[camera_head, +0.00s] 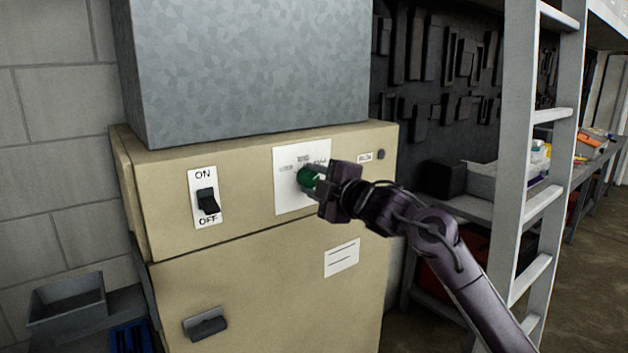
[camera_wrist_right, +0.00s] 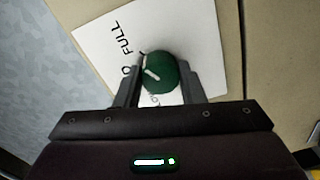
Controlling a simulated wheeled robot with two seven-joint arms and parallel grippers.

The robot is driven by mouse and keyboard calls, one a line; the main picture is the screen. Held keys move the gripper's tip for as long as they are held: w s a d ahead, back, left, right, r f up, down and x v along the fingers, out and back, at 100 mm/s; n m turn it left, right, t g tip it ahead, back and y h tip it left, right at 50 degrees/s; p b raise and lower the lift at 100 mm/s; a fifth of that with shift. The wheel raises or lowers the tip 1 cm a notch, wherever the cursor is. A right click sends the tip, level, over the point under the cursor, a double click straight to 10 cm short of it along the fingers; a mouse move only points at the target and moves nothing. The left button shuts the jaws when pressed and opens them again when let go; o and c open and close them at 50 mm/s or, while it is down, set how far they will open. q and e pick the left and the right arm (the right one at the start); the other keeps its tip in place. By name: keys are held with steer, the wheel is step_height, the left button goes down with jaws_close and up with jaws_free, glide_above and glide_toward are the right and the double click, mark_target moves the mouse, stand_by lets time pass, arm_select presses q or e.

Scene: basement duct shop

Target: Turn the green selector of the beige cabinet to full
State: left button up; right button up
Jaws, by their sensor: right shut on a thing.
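The beige cabinet (camera_head: 240,258) stands in the middle of the head view. Its green selector (camera_head: 307,178) sits on a white label plate (camera_head: 288,200), partly hidden by my right gripper (camera_head: 320,184). In the right wrist view the round green selector (camera_wrist_right: 162,73) is between the two fingers of my right gripper (camera_wrist_right: 158,84), which is shut on it. A white mark shows on the knob face. The word FULL is printed on the plate to the upper left of the knob; other lettering is partly hidden. I cannot tell exactly which label the mark points at.
An ON/OFF switch (camera_head: 207,200) is on the cabinet's left, above a dark handle (camera_head: 205,324). A grey metal duct (camera_head: 250,70) rises from its top. A ladder (camera_head: 540,120) and shelving stand at the right, close to my right arm. A grey bin (camera_head: 66,305) is at lower left.

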stand_by(0.3)
steer(key=o, duration=1)
steer(key=shift+s+d+f+b, duration=0.15)
steer(key=shift+s+d+b, duration=0.2)
steer(key=shift+s, duration=0.05)
steer(key=b+v, duration=0.2)
steer(key=v, duration=0.4)
steer(key=shift+s+d, duration=0.25)
steer(key=shift+s, duration=0.05)
